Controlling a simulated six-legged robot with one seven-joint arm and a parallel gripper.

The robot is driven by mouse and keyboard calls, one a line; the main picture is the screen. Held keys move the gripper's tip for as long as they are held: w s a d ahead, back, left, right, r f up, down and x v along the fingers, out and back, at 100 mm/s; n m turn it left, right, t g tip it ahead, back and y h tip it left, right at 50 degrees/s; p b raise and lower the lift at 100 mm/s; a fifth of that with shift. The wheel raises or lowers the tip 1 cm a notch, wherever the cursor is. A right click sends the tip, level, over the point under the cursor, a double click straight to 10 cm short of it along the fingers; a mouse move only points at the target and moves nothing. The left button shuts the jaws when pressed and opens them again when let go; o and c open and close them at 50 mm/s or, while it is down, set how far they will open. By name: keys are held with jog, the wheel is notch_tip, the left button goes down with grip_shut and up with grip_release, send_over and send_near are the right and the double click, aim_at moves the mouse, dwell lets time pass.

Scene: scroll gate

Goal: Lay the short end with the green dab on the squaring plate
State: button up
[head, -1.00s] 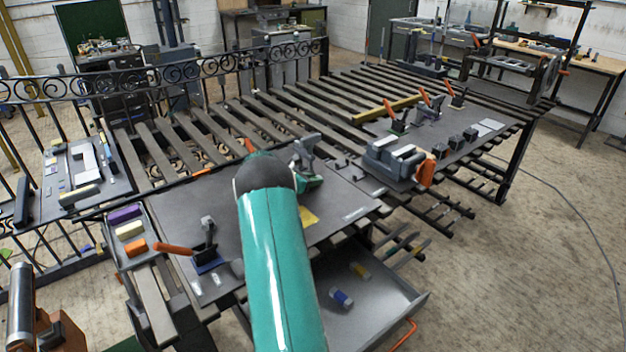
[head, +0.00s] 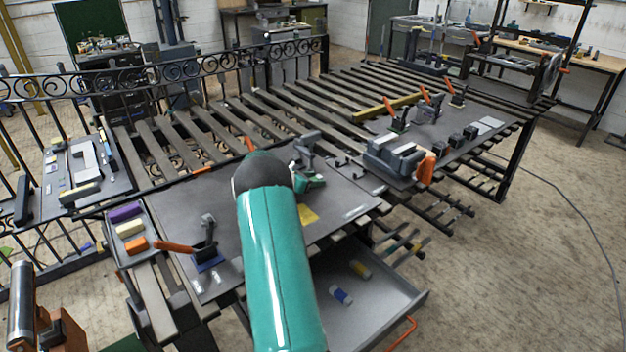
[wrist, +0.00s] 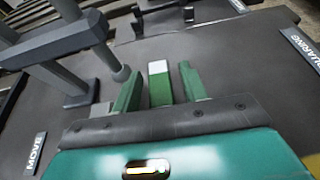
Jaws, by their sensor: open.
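My gripper (wrist: 162,85) is open in the wrist view, its two green fingers spread low over a dark plate. Between them is a small block, green with a pale end (wrist: 159,69), which may be the short end with the green dab. Gaps show on both sides of it. I cannot tell whether it lies on the plate or stands clear of it. A label reading SQUARING (wrist: 301,48) is on the dark surface to the right; the squaring plate's outline is unclear. In the head view my arm hides most of the gripper and the block.
A grey clamp-like post (wrist: 72,62) stands close left of my fingers. A label reading MOVE (wrist: 35,152) lies at lower left. In the head view, an orange-handled clamp (head: 205,245) is left of my arm, and an open drawer (head: 385,315) is below right.

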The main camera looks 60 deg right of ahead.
jog(key=shift+w, duration=0.1)
jog(key=v, duration=1.3)
jog(key=shift+a+r, duration=0.25)
jog(key=shift+w, duration=0.1)
